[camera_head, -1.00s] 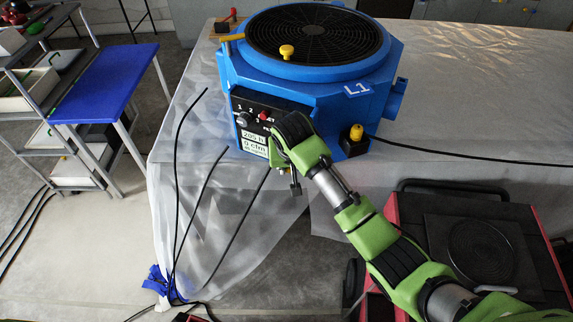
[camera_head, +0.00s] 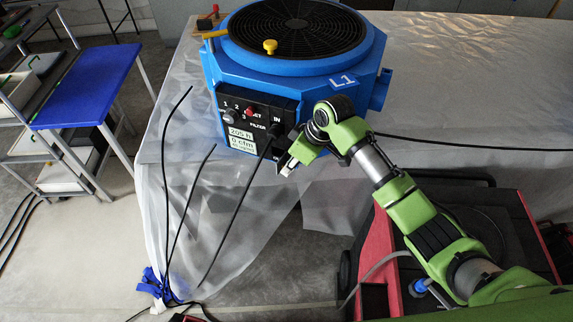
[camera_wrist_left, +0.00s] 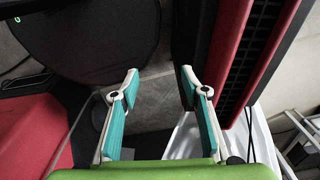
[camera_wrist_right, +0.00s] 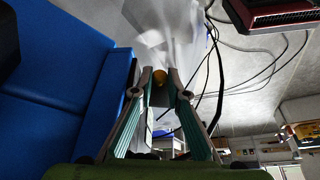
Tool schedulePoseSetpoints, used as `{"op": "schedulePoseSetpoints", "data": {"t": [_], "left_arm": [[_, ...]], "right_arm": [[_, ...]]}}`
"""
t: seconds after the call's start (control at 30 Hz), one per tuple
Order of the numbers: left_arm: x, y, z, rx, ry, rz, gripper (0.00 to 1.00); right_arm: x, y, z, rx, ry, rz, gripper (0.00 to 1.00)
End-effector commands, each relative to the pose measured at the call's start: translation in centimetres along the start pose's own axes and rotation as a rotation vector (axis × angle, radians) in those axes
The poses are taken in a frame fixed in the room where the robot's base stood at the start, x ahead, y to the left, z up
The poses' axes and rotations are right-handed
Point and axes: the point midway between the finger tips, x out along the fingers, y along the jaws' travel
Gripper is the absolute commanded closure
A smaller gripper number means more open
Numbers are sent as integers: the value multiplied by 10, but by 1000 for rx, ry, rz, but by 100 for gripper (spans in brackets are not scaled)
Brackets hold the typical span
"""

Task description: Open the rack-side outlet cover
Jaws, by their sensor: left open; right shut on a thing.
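The blue machine (camera_head: 300,75) marked L1 stands on the sheet-covered table, its black control panel (camera_head: 258,118) facing front. My right gripper (camera_head: 288,166) is at the panel's lower right edge. In the right wrist view, its fingers (camera_wrist_right: 160,80) are shut on a small dark piece (camera_wrist_right: 160,96), with a yellow-orange spot (camera_wrist_right: 159,76) at the tips. I cannot tell whether this piece is the outlet cover. My right wrist hides the machine's lower right corner. My left gripper (camera_wrist_left: 158,88) is open and empty in the left wrist view, and out of the head view.
Black cables (camera_head: 170,190) hang over the table's left side, and another (camera_head: 450,145) runs right across the sheet. A red and black machine (camera_head: 380,230) stands below my right arm. A blue-topped rack (camera_head: 90,85) stands at left, with open floor between.

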Motion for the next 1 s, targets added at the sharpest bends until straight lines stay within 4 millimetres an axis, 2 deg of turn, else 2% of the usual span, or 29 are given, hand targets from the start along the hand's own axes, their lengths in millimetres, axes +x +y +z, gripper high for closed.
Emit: {"op": "schedulePoseSetpoints", "data": {"t": [0.5, 1.0], "left_arm": [[20, 0, 2, 1, 0, 0, 58], [27, 0, 3, 1, 0, 0, 58]], "right_arm": [[-4, 16, 8, -370, 1, -149, 100], [-6, 20, 9, -479, 2, -193, 100]]}}
